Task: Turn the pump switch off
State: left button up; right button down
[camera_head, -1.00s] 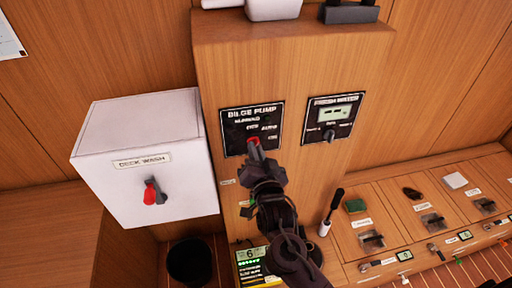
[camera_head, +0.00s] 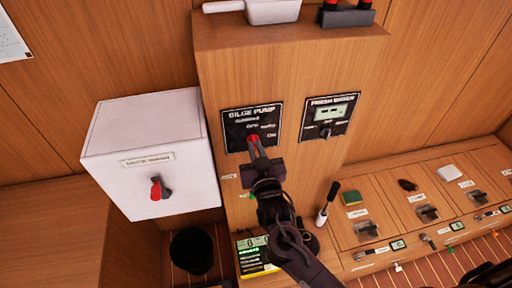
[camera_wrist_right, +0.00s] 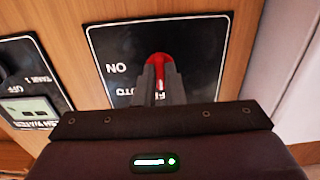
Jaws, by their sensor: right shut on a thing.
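The black bilge pump panel (camera_head: 235,130) is on the wooden column, with OFF, AUTO and ON lettering around its red switch (camera_head: 253,139). My right gripper (camera_head: 256,147) reaches up from below and is shut on the switch. In the right wrist view the panel (camera_wrist_right: 205,75) appears upside down, and the red switch (camera_wrist_right: 160,60) sits between the fingertips (camera_wrist_right: 160,75). The fingers cover part of the lettering, so I cannot tell exactly where the switch points. My left gripper is not in view.
A white deck wash box (camera_head: 150,180) with a red-tipped switch stands left of the column. The fresh water panel (camera_head: 328,116) is right of the bilge pump panel. A bench (camera_head: 400,215) with several small switches and displays lies at right. A dark bin (camera_head: 191,252) stands below.

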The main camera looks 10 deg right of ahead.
dwell(0.3)
jog(key=c, duration=1.5)
grip_release()
jog(key=shift+s+f, duration=0.1)
jog(key=shift+s, duration=0.2)
jog(key=s+b, duration=0.2)
jog(key=s, duration=0.5)
jog(key=shift+s, duration=0.1)
